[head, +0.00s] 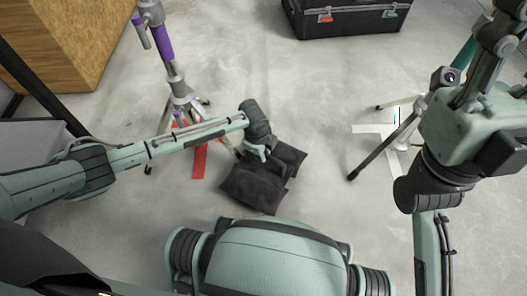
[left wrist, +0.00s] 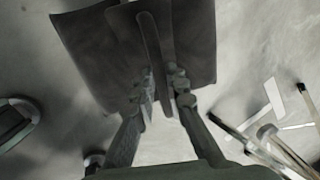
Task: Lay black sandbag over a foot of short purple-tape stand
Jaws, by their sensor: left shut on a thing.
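The black sandbag (head: 255,188) hangs from my left gripper (head: 262,152) in the head view, its two halves drooping on either side. In the left wrist view the dark bag (left wrist: 90,42) fills the upper middle, with its strap between the fingers of the left gripper (left wrist: 162,100). The purple-tape stand (head: 164,42) is up and left of the bag; its silver legs spread on the floor and are partly hidden by my left arm. The bag is apart from the stand. My right gripper (head: 495,50) is at the upper right, its fingertips unclear.
Red tape (head: 198,163) marks the floor near the purple-tape stand. Another stand (head: 385,146) with spread legs is at right, by white floor tape (head: 372,129). A black case (head: 345,22) is at the back, a wooden box (head: 75,35) at upper left. Centre floor is clear.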

